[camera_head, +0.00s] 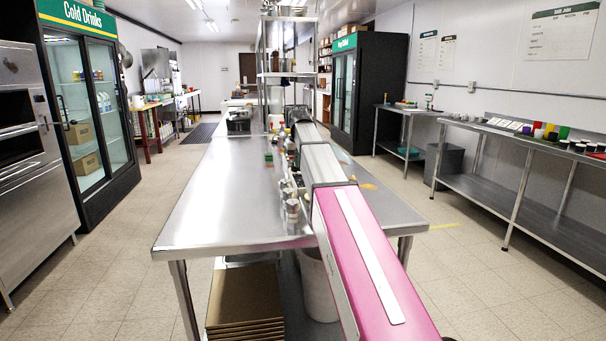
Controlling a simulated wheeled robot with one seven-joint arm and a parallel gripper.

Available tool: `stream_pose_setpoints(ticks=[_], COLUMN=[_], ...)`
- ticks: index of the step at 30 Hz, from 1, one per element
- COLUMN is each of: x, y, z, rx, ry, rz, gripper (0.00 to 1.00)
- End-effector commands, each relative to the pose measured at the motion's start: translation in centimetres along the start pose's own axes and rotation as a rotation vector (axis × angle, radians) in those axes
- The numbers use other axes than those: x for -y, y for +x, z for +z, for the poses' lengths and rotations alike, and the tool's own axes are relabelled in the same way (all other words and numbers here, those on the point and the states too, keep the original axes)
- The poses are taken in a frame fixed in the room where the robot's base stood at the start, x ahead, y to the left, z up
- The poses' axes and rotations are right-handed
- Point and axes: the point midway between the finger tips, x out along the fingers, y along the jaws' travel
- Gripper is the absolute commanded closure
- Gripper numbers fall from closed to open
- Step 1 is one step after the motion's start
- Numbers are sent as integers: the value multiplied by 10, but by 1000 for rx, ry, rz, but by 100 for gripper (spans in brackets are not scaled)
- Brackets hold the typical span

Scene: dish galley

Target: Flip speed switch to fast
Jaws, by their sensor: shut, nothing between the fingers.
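I cannot make out a speed switch in this view. A dark box-shaped appliance (238,122) stands on the far part of the steel table (215,200), but no switch can be read on it. My arm reaches forward from the lower right over the table, with a pink link nearest and grey and dark links beyond. My gripper cannot be picked out; the arm's own links cover the far end.
Several small jars and boxes (292,208) crowd the table's middle beside my arm. The table's left side is clear. Drinks fridges (85,100) stand left, a dark fridge (369,85) right. A steel side table (490,150) lines the right wall. Floor aisles are open both sides.

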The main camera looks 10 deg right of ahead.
Motion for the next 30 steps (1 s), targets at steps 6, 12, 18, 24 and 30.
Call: stream_pose_setpoints(ticks=[6,12,18,24,30], x=[0,0,0,0,0], y=[0,1,3,6,8], z=[0,0,0,1,1], rx=[0,0,0,0,0], ry=[0,0,0,0,0], rz=[0,0,0,0,0], gripper=[100,100,100,100,100])
